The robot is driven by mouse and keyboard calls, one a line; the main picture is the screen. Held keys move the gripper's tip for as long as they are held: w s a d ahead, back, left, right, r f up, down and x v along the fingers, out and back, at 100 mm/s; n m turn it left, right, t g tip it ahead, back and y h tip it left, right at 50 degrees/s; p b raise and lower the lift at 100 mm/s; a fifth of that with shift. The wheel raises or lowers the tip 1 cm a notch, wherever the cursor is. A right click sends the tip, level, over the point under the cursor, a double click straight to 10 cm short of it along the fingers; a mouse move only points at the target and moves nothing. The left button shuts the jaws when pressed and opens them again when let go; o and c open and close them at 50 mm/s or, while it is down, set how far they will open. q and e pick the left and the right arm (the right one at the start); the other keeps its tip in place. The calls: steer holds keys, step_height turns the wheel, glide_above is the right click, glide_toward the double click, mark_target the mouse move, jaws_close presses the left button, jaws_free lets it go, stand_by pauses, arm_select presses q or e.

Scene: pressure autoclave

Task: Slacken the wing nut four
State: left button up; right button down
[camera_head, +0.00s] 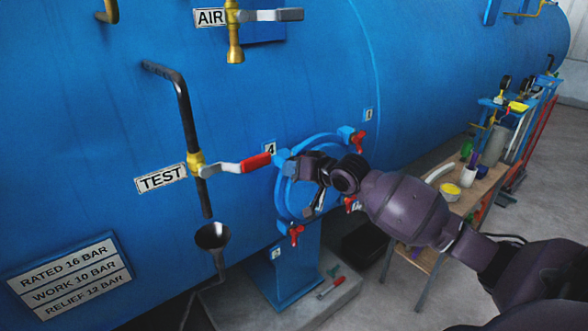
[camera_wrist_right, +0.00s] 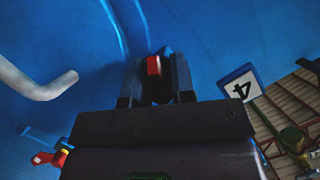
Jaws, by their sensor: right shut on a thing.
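My right gripper (camera_head: 285,164) reaches in from the right to the upper left of the round blue hatch ring (camera_head: 283,198), beside the number 4 plate (camera_head: 270,148). In the right wrist view its two dark fingers (camera_wrist_right: 155,80) are shut on a red piece, wing nut four (camera_wrist_right: 153,66); the number 4 plate (camera_wrist_right: 240,84) is to its right. In the head view the gripper hides this nut. Other red wing nuts sit at the ring's upper right (camera_head: 358,140), lower right (camera_head: 351,204) and bottom (camera_head: 296,233). My left gripper is not in view.
The red-tipped TEST valve lever (camera_head: 243,165) ends close to the gripper's left. A funnel (camera_head: 212,236) stands below it. A wooden bench (camera_head: 470,190) with several items is at the right. A curved grey bar (camera_wrist_right: 38,85) shows in the wrist view.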

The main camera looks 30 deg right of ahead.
steer(key=shift+f, duration=0.1)
steer(key=c, duration=1)
jaws_free()
steer(key=shift+o, duration=0.2)
arm_select(q)
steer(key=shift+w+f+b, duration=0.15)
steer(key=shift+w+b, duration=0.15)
steer(key=shift+b, duration=0.3)
arm_select(e)
steer(key=v, duration=1)
steer(key=shift+s+r, duration=0.2)
steer(key=shift+s, duration=0.15)
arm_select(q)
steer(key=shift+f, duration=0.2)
